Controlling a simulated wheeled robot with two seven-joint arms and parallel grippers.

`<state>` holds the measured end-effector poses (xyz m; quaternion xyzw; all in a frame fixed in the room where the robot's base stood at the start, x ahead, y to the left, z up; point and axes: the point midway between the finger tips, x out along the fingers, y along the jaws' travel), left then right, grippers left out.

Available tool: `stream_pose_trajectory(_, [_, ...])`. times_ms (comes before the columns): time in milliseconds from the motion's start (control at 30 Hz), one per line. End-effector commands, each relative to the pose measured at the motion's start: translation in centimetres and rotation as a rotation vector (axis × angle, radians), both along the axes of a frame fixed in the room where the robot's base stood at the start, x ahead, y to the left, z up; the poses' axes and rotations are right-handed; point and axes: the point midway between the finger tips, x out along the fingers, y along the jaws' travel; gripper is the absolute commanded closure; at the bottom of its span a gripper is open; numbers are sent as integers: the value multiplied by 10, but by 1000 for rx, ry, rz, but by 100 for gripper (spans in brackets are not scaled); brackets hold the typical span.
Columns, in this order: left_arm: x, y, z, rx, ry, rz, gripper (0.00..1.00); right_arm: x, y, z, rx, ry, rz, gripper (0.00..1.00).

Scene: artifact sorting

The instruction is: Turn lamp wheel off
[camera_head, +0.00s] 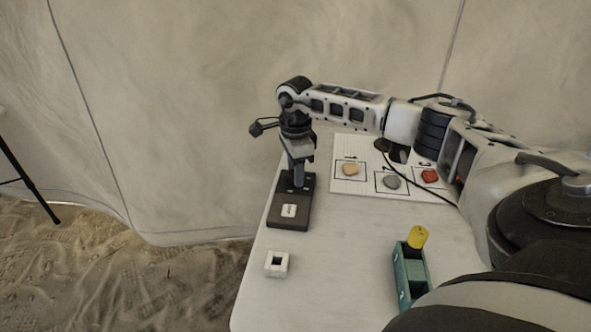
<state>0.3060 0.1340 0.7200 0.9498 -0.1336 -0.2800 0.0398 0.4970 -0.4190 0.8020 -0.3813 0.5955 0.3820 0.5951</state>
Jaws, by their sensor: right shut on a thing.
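A dark, flat box (289,213) with a small white label stands at the left edge of the table, and I take it to be the lamp's base. My right gripper (297,177) points down at the far part of this box. It is shut on a small part there, most likely the lamp wheel. The gripper hides the wheel, so I cannot tell its setting. No lit lamp can be made out. My left gripper is not in view.
The pale table (335,265) has a white board (345,186) with several stones in marked squares at the back. A small white square holder (277,264) is at the front left.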

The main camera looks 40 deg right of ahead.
Motion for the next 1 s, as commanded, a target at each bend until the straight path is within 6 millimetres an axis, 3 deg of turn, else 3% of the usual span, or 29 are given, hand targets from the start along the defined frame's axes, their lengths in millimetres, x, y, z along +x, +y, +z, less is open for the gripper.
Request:
stream_pose_trajectory(400, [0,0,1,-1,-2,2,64,1,-1,2,-1,-6,9,87])
stream_pose_trajectory(433, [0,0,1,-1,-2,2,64,1,-1,2,-1,-6,9,56])
stream_pose_trajectory(500, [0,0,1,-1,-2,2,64,1,-1,2,-1,-6,9,43])
stream_pose_trajectory(800, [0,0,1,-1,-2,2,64,1,0,3,0,-2,8,43])
stream_pose_trajectory(1000, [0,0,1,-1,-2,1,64,1,0,27,0,-5,7,43])
